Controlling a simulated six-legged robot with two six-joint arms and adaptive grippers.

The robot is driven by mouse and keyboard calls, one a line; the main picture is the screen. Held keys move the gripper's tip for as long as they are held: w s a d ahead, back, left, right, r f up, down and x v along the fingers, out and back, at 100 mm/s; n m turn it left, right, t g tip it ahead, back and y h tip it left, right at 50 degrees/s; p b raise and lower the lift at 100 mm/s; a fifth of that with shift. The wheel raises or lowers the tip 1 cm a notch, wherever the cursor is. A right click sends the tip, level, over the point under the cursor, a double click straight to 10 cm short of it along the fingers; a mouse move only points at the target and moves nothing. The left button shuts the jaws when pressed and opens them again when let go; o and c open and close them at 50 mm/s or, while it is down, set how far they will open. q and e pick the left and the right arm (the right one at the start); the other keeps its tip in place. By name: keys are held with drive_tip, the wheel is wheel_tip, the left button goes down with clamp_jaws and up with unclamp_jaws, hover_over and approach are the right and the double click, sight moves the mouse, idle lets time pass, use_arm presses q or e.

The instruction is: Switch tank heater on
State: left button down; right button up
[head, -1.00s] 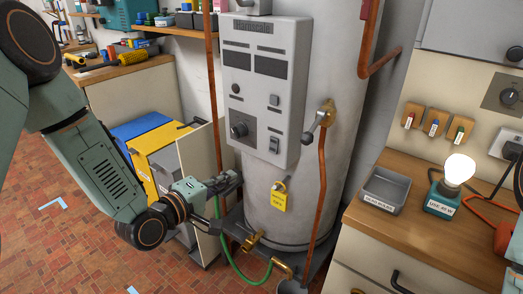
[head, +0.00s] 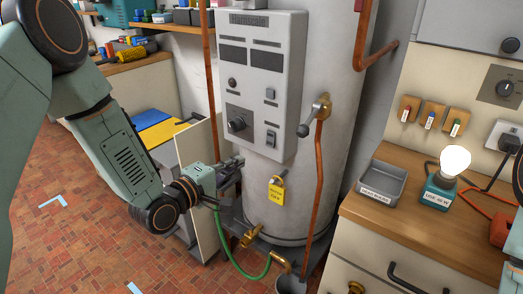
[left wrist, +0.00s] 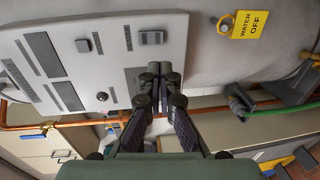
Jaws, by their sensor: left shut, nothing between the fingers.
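The tank heater is a tall grey cylinder (head: 337,110) with a light grey control box (head: 290,60) on its front. The box carries a dark round knob (head: 237,122), a rocker switch (head: 271,138), a smaller switch (head: 270,93) and a dark, unlit indicator (head: 232,82). My left gripper (head: 238,161) is shut and empty, just below the box's lower left corner. In the left wrist view its fingertips (left wrist: 160,72) overlap the box's lower part, beside the rocker switch (left wrist: 151,38); the knob seems hidden behind them. I cannot tell contact. My right gripper is out of view.
A yellow "WATER OFF" tag (left wrist: 247,24) hangs below the box. A lever valve (head: 314,118) and copper pipe (head: 320,180) stand right of it. A green hose (head: 238,268) runs below. A counter at right holds a grey tray (head: 382,182) and lit bulb (head: 455,160).

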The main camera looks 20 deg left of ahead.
sight(269, 146)
use_arm(q)
drive_tip(key=b+x, duration=0.1)
drive_tip(key=x, duration=0.9)
drive_tip(key=shift+w+f+b, duration=0.15)
drive_tip(key=shift+w+b, duration=0.15)
drive_tip(key=shift+b, duration=0.05)
drive_tip(key=shift+w+d, duration=0.2)
drive_tip(key=shift+d, duration=0.1)
drive_tip(key=shift+w, duration=0.3)
drive_tip(key=shift+s+f, duration=0.1)
drive_tip(key=shift+s, duration=0.05)
